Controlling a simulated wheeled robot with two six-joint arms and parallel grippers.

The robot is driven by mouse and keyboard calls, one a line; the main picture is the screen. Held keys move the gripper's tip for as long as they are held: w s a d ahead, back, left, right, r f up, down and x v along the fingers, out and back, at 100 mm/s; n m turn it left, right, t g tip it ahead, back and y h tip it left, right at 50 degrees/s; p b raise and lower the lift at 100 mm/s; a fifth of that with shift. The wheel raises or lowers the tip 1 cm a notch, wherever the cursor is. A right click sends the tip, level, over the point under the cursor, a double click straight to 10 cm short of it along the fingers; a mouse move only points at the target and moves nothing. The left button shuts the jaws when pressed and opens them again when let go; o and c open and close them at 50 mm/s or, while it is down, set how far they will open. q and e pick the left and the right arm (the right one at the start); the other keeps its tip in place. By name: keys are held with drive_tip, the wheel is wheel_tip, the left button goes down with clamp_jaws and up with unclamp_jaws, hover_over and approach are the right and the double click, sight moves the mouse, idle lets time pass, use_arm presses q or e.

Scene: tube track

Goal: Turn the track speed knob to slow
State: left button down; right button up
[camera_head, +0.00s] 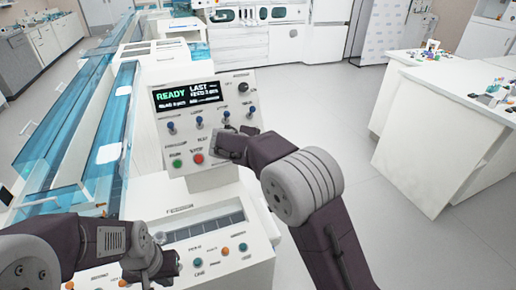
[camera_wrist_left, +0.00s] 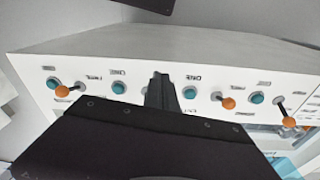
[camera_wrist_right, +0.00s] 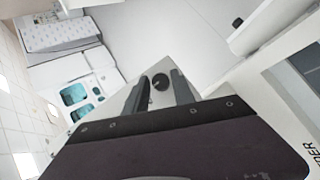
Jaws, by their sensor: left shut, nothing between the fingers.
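The upright control panel (camera_head: 210,120) has a lit screen (camera_head: 188,94) reading READY. A round black knob (camera_head: 243,87) sits at its upper right; its label is too small to read. My right gripper (camera_head: 232,143) is at the panel's lower right, below that knob. In the right wrist view my right gripper (camera_wrist_right: 158,78) is open, with a dark round knob (camera_wrist_right: 160,82) showing between its fingers; touch cannot be told. My left gripper (camera_head: 153,262) is shut and empty over the lower panel. It also shows in the left wrist view (camera_wrist_left: 161,90).
Several blue-tipped toggles (camera_head: 198,122) stand on the panel. A green button (camera_head: 174,165) and a red button (camera_head: 198,159) are below them. The lower panel has orange knobs (camera_wrist_left: 227,102) and teal buttons (camera_wrist_left: 190,92). A blue-covered track (camera_head: 85,140) runs along the left.

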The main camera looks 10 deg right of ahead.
drive_tip(key=shift+o, duration=0.6)
drive_tip(key=v, duration=0.9)
drive_tip(key=shift+a, duration=0.1)
